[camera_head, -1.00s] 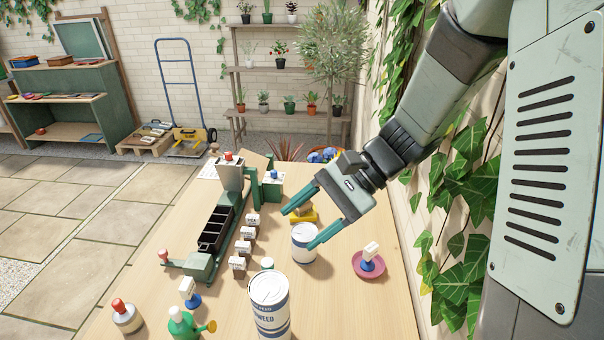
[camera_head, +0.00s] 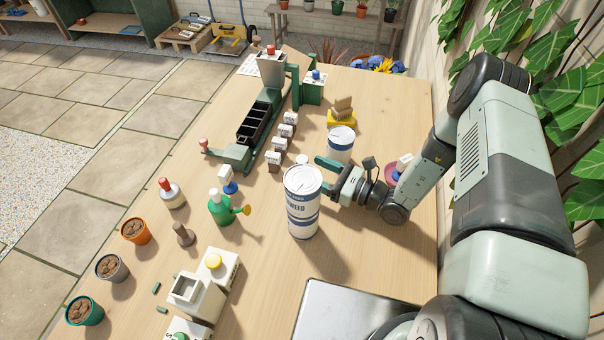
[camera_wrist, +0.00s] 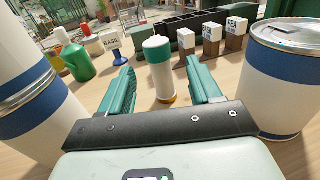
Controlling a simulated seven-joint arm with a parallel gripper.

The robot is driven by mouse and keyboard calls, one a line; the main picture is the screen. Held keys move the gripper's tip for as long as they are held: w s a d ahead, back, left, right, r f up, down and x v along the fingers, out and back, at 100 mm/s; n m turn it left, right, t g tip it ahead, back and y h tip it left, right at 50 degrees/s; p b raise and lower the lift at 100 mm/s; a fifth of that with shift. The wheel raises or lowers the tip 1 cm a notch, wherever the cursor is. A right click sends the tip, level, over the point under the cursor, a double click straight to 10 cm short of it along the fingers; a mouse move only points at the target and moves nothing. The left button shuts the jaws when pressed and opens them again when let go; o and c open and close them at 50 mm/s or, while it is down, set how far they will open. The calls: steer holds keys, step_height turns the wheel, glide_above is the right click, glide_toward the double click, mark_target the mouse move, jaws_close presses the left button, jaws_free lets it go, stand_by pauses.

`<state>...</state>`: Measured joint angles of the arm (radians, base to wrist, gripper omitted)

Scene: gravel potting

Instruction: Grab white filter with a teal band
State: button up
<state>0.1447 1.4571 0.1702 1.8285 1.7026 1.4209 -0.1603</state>
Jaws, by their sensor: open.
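The white filter with a teal band (camera_wrist: 160,74) stands upright on the table in the wrist view. It has a white cap, a teal middle and a yellowish base. In the wrist view my gripper (camera_wrist: 163,82) is open, with the filter showing between its green fingers. I cannot tell whether the fingertips reach fully around it. In the head view my gripper (camera_head: 326,175) is low over the table, between two canisters, fingers pointing left. There the filter is mostly hidden behind the large canister.
A large white-and-blue canister (camera_head: 302,208) stands close on one side, also in the wrist view (camera_wrist: 38,90). A smaller canister (camera_head: 340,146) stands on the other side, also in the wrist view (camera_wrist: 285,85). Labelled blocks (camera_head: 274,160) and a green watering can (camera_head: 221,206) lie beyond.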

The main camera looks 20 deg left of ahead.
steer(key=x, duration=0.6)
steer(key=shift+a, duration=0.3)
steer(key=c, duration=1.1)
